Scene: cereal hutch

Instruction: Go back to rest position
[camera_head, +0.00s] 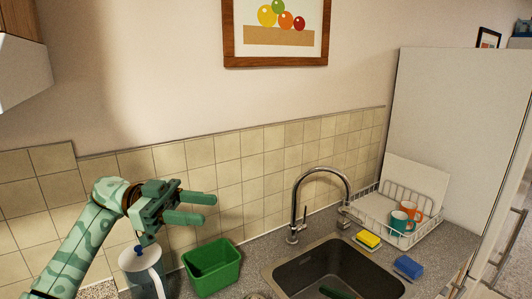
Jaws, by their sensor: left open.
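My left gripper (207,208) is open and empty. Its arm comes in from the lower left, and its fingers point right, in front of the tiled wall. It is above a grey pitcher (141,259) with a pale lid and blue knob, apart from the green bin.
A green bin (222,279) stands right of the pitcher. A sink (310,272) with a curved faucet (296,205) is at centre right. A yellow sponge (368,239), a blue sponge (408,267) and a dish rack (375,206) with two mugs lie beyond.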

